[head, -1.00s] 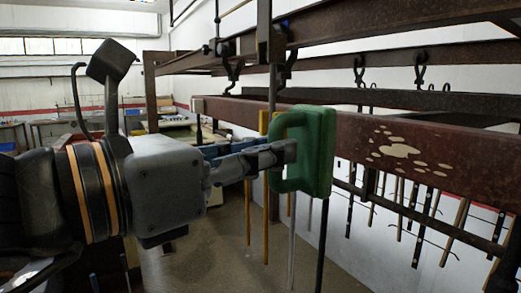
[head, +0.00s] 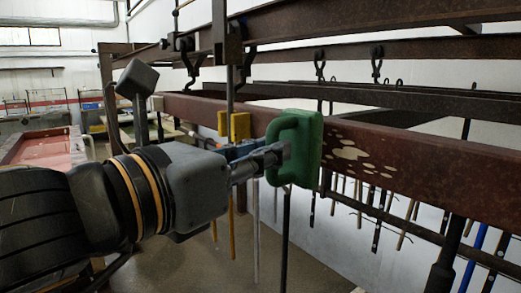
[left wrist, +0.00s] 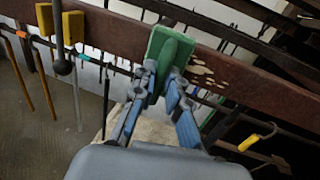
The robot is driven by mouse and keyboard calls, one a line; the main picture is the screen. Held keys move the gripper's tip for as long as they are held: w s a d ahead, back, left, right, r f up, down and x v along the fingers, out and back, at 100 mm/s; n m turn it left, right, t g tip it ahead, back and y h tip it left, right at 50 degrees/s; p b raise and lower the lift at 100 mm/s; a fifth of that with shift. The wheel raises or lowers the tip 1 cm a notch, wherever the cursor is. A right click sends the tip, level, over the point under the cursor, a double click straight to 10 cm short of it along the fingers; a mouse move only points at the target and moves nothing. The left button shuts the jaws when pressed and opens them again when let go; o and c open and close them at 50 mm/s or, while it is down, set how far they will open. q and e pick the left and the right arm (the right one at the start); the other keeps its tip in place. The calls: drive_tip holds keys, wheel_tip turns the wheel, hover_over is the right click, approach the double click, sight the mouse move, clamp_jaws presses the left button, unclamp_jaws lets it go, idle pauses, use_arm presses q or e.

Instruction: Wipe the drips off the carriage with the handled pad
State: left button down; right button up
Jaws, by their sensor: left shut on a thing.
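The green handled pad (head: 312,140) is upright at the long red-brown carriage beam (head: 430,155), just left of the cream drips (head: 350,153). My left gripper (head: 282,153) is shut on the pad's handle from the left. In the left wrist view the pad (left wrist: 163,50) stands between my blue-grey fingers (left wrist: 165,80), with the drips (left wrist: 200,72) close to its right edge. The pad looks very near the beam's face; I cannot tell whether it touches. The pad may hide part of the drips. My right gripper is not in view.
Yellow blocks (head: 239,126) and hanging rods stand left of the pad. Dark hooks (head: 319,65) and upper rails run above the beam. Several rods hang below and behind it. A yellow hook (left wrist: 250,142) shows at lower right in the wrist view.

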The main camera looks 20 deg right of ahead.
use_arm(q)
drive_tip(key=shift+b+x, duration=0.65)
drive_tip(key=shift+x, duration=0.2)
idle(0.4)
drive_tip(key=shift+s+d, duration=0.1)
drive_tip(key=shift+s, duration=0.1)
